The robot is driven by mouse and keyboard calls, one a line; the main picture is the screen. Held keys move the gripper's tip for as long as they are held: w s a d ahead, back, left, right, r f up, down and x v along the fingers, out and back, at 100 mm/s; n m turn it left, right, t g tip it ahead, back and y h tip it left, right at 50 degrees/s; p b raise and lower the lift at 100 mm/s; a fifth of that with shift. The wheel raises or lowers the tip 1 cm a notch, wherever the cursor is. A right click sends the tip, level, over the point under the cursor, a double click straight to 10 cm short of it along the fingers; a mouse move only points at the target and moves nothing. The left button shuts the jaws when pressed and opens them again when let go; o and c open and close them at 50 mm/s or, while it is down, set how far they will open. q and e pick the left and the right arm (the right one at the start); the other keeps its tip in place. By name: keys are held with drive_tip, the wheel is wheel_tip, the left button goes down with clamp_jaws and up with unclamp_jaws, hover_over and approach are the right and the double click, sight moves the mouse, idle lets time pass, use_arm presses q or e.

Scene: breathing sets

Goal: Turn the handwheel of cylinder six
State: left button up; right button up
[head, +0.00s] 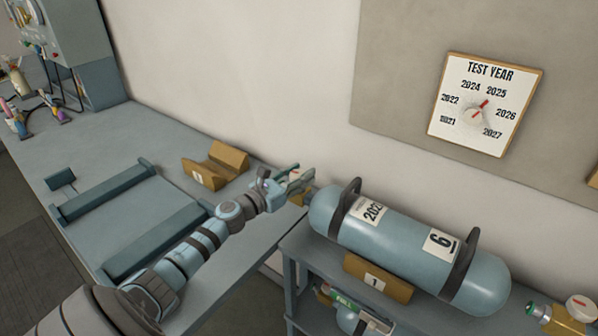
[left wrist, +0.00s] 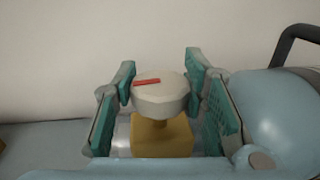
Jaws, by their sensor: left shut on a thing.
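Cylinder six (head: 405,240) is a pale blue cylinder lying on its side, with a "6" label, a year label and dark carrying handles. Its valve end points left, toward my left gripper (head: 292,178). In the left wrist view, the white round handwheel (left wrist: 160,98) with a red mark sits on a brass valve block (left wrist: 160,135). My left gripper (left wrist: 158,88) has its green-padded fingers on either side of the handwheel and is shut on it. In the head view the fingers mostly hide the handwheel. My right gripper is not in view.
A brass cradle marked 1 (head: 377,279) stands in front of the cylinder on its grey stand. The workbench (head: 120,150) at left holds another brass cradle (head: 215,165) and a grey rack (head: 105,193). A test-year dial board (head: 485,105) hangs on the wall. Another valve (head: 560,315) shows lower right.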

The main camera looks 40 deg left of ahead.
use_arm(q)
drive_tip(key=n+y+p, duration=0.1)
drive_tip(key=n+y, duration=0.1)
drive_tip(key=y, duration=0.1)
drive_tip(key=n+y+p, duration=0.1)
drive_tip(key=y, duration=0.1)
drive_tip(key=shift+r+n+y+p, duration=0.15)
drive_tip(key=shift+n+y+p, duration=0.25)
drive_tip(key=shift+n+g+y, duration=0.5)
drive_tip(key=shift+n+y, duration=0.2)
drive_tip(key=shift+y, duration=0.2)
drive_tip(key=shift+n+g+y+p, duration=0.3)
drive_tip(key=shift+n+g+y, duration=0.55)
drive_tip(key=shift+y, duration=0.75)
drive_tip(key=shift+n, duration=0.25)
drive_tip(key=o, duration=1.2)
